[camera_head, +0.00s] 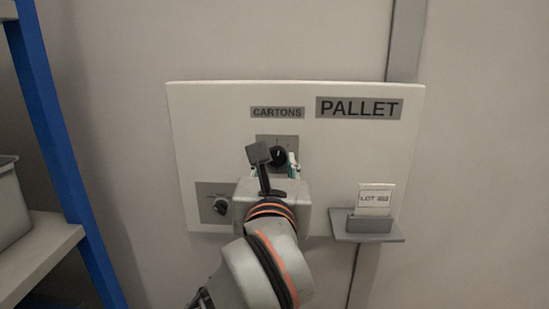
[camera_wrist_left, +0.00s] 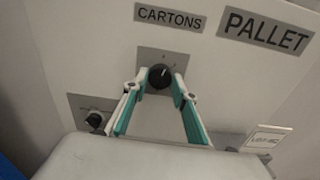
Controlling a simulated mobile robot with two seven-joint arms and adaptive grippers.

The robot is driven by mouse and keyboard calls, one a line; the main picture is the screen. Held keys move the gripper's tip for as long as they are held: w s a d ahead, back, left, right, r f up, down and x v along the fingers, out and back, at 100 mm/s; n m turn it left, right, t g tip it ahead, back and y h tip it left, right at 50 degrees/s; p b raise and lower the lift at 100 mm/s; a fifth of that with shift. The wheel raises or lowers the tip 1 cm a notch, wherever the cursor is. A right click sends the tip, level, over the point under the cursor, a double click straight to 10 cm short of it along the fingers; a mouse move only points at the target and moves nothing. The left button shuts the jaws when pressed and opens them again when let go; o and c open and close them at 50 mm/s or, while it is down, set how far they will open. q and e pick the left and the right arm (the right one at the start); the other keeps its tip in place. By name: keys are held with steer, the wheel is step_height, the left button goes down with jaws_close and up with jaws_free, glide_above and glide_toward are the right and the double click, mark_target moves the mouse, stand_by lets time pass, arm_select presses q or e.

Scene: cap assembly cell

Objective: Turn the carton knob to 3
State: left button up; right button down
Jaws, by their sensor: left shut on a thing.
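The carton knob (camera_head: 279,155) is a round black knob on a grey plate under the CARTONS label (camera_head: 277,112). It shows more clearly in the left wrist view (camera_wrist_left: 160,76), with a small light mark on its face. The marks around it are too small to read, so I cannot tell its setting. My left gripper (camera_wrist_left: 161,79) reaches the knob from below, with a green-lined finger on each side. The fingers are shut on the knob. In the head view the left wrist hides the plate's lower part. My right gripper is not in view.
A second black knob (camera_head: 220,206) sits on a plate at the panel's lower left. A PALLET label (camera_head: 359,108) is at the upper right. A LOT card (camera_head: 376,196) stands in a holder on a small ledge (camera_head: 368,237). A blue-posted shelf (camera_head: 52,130) stands at the left.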

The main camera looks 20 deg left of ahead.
arm_select(q)
steer(key=m+p, duration=0.2)
steer(key=m, duration=0.1)
steer(key=shift+s+r+p, duration=0.1)
steer(key=shift+r+p, duration=0.15)
steer(key=shift+p, duration=0.15)
steer(key=shift+m+p, duration=0.9)
steer(key=shift+p, duration=0.1)
steer(key=m+p, duration=0.4)
steer(key=p, duration=0.1)
steer(key=m+p, duration=0.2)
steer(key=p, duration=0.1)
steer(key=shift+f, duration=0.25)
steer(key=m+p, duration=0.1)
steer(key=m, duration=0.2)
steer(key=shift+f, duration=0.1)
steer(key=shift+m, duration=0.9)
steer(key=m, duration=0.2)
steer(key=shift+m, duration=0.3)
steer(key=m, duration=0.2)
steer(key=shift+m, duration=1.9)
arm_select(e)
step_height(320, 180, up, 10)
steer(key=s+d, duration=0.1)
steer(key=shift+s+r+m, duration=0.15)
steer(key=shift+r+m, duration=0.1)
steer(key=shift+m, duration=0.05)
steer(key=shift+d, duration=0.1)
